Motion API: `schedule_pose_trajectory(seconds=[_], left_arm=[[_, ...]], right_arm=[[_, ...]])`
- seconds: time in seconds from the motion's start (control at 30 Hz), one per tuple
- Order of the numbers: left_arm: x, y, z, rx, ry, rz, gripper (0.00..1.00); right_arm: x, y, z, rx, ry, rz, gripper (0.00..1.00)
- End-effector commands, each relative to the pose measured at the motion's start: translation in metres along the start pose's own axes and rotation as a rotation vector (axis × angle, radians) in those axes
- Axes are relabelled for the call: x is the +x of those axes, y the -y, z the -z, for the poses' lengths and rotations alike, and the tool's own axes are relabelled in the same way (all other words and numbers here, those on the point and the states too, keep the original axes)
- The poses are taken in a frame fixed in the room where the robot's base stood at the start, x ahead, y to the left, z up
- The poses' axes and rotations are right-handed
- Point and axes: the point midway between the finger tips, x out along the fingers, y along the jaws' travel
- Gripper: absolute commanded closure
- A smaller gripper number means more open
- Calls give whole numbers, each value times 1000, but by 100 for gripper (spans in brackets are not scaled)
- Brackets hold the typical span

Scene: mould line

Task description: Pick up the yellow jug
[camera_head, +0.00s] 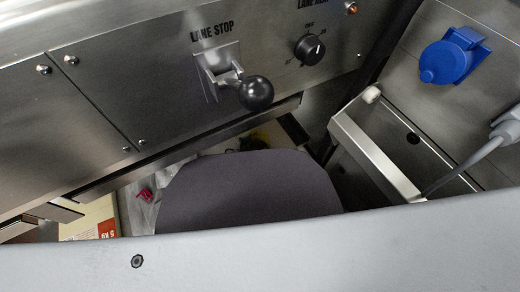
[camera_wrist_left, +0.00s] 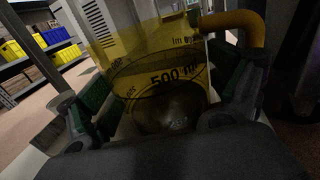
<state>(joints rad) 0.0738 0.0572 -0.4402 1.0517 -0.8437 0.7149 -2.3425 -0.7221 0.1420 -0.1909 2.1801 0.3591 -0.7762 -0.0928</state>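The yellow jug (camera_wrist_left: 165,60) is see-through, with black markings and "500 ml" on its wall, and fills the middle of the left wrist view. Its yellow handle (camera_wrist_left: 235,20) is at the upper right. My left gripper (camera_wrist_left: 165,97) has its green-padded fingers on either side of the jug's body. I cannot tell whether both pads press on it. In the head view only a small yellowish patch (camera_head: 267,134) shows beyond a dark rounded part of my arm, which hides most of that spot. My right gripper is not in view.
A steel panel with a black-knobbed "LANE STOP" lever (camera_head: 256,93) and a rotary dial (camera_head: 310,48) overhangs the spot. A blue socket (camera_head: 450,57) and a grey plug (camera_head: 508,130) are at right. Shelves with yellow bins (camera_wrist_left: 15,50) stand far off.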

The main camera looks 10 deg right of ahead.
Motion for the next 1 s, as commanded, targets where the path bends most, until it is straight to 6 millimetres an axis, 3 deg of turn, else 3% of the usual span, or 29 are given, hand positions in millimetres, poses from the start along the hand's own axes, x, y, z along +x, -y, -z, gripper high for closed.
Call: schedule_pose_trajectory(seconds=[0.03, 0.37, 0.73, 1.0], left_arm=[[0, 0, 0, 0, 0, 0, 22], [0, 0, -1, 0, 3, 0, 63], [0, 0, -5, 1, 3, 1, 63], [0, 0, -21, 1, 3, 1, 63]], right_arm=[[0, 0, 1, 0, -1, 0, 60], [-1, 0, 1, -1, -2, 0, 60], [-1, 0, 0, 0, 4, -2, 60], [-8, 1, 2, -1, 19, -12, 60]])
